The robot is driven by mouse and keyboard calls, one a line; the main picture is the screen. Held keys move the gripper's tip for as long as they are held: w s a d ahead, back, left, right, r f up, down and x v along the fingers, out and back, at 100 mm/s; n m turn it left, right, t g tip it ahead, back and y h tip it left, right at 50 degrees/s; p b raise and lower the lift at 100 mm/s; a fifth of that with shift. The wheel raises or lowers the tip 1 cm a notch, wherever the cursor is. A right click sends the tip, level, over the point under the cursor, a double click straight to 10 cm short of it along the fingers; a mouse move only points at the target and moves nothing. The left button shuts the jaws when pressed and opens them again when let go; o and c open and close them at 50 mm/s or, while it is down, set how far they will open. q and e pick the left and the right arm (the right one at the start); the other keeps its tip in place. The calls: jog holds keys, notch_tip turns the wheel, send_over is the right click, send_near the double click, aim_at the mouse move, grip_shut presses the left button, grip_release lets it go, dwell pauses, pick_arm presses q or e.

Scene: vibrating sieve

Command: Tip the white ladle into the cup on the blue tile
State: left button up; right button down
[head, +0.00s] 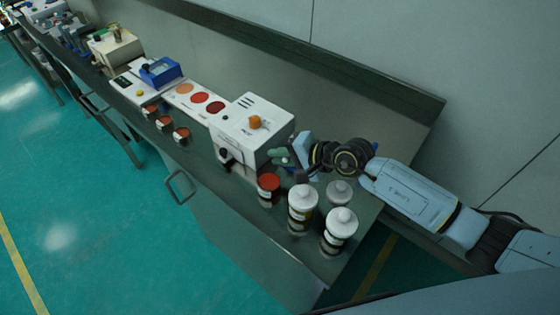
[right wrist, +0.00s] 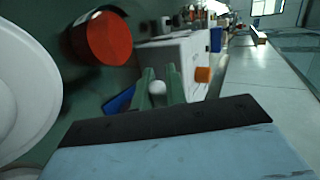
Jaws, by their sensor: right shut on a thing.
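My right gripper (head: 282,156) is beside the near right side of the white machine, above the bench. In the right wrist view its green fingers (right wrist: 159,86) are closed around a small white rounded piece, which I take for part of the white ladle (right wrist: 157,88). The rest of the ladle is hidden, and its contents do not show. I cannot make out a cup on a blue tile. A blue patch (right wrist: 120,99) shows beyond the fingers in the wrist view, but I cannot tell what it is. My left gripper is not in view.
The white machine (head: 252,130) has an orange knob. A red-topped jar (head: 268,189) and white-capped bottles (head: 302,212) stand close to my right gripper. Small cups (head: 165,124), coloured discs (head: 200,98) and a blue box (head: 160,72) are further left. The bench front edge drops to green floor.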

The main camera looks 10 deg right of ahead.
jog(key=shift+b, duration=0.4)
pick_arm(q)
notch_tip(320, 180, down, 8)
jog(key=b, duration=0.6)
pick_arm(e)
jog(key=w+d+r+m+g+y, duration=0.2)
jog(key=w+r+m+g+y, duration=0.2)
jog(key=r+m+g, duration=0.4)
jog(key=shift+w+d+r+g, duration=0.2)
jog(key=shift+w+r+g, duration=0.4)
jog(key=shift+w+r, duration=0.45)
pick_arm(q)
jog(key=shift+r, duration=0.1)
pick_arm(e)
jog(key=shift+s+r, duration=0.1)
jog(key=shift+s, duration=0.1)
